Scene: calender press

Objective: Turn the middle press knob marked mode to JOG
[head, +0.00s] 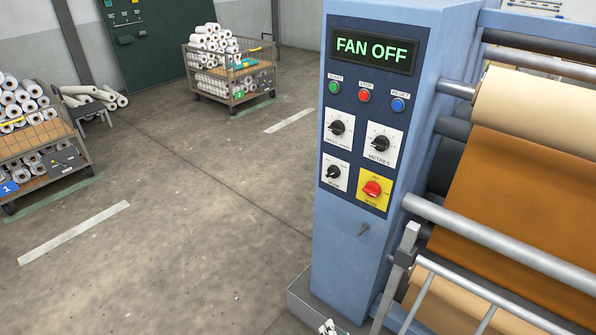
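The press panel (367,118) is on the front of a blue machine post. It carries a black knob on a white plate at upper left (337,128), a black knob marked METRES (381,143) to its right, and a smaller black knob (333,172) at lower left. A red knob on a yellow plate (372,188) sits at lower right. The labels of the two left knobs are too small to read surely, so I cannot tell which is marked mode or where it points.
A display (372,50) reads FAN OFF above green, red and blue buttons. Rollers with tan and brown sheet (520,190) stand at right. Carts of white rolls (230,65) stand at the back and far left. The floor left of the post is clear.

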